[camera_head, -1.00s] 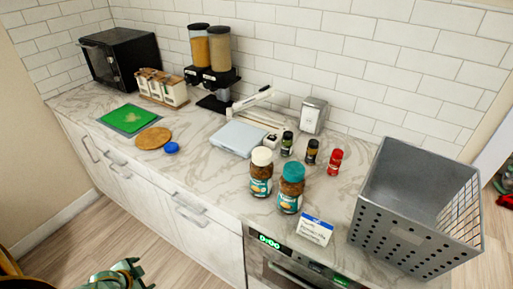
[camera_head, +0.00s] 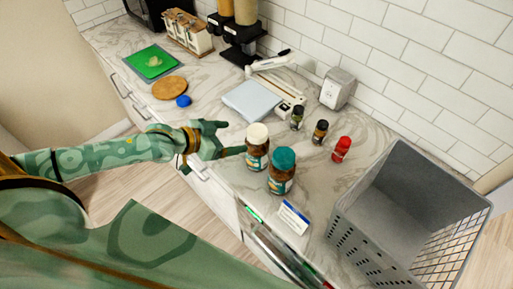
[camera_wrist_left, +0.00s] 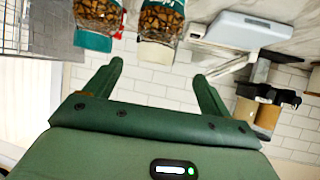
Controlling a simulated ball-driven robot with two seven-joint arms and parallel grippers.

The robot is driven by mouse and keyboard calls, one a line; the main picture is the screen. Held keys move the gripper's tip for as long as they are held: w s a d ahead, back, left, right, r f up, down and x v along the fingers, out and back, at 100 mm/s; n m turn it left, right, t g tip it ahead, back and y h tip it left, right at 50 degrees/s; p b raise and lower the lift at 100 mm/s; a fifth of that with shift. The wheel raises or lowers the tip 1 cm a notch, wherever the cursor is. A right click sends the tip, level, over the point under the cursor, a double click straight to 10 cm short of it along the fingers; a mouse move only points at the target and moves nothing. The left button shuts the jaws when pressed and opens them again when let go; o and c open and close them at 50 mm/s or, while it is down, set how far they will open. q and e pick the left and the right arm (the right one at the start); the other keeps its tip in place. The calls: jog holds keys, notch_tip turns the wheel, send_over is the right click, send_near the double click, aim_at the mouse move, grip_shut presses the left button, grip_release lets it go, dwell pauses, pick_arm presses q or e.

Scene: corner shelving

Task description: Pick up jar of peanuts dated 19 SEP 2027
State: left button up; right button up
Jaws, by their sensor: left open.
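Two peanut jars stand upright side by side on the marble counter. One has a white lid (camera_head: 257,147); the other has a teal lid (camera_head: 282,170). Their dates are not readable. My left gripper (camera_head: 233,138) is open and empty, just left of the white-lidded jar, its fingers pointing towards it. In the upside-down left wrist view, the white-lidded jar (camera_wrist_left: 160,22) lies ahead between the open fingers, and the teal-lidded jar (camera_wrist_left: 98,14) is to the left. Whether a finger touches the jar cannot be told. My right gripper is not in view.
A small sign (camera_head: 293,217) stands in front of the jars. A grey crate (camera_head: 385,225) is at right. Small bottles (camera_head: 320,131) and a red one (camera_head: 342,149) stand behind. A scale (camera_head: 252,99) and a green board (camera_head: 151,62) are further left.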

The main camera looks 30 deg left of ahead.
aim_at(257, 134)
pick_arm(q)
jog(key=x, duration=0.4)
jog(key=shift+d+r, duration=0.15)
jog(key=shift+d, duration=0.1)
jog(key=x, duration=0.5)
jog(key=shift+w+d+b, duration=0.25)
jog(key=shift+d+b, duration=0.05)
jog(key=shift+b, duration=0.1)
jog(key=shift+w+d+f, duration=0.1)
jog(key=shift+w+f, duration=0.05)
jog(key=shift+f, duration=0.15)
jog(key=c, duration=1.4)
jog(key=shift+r, duration=0.1)
grip_shut()
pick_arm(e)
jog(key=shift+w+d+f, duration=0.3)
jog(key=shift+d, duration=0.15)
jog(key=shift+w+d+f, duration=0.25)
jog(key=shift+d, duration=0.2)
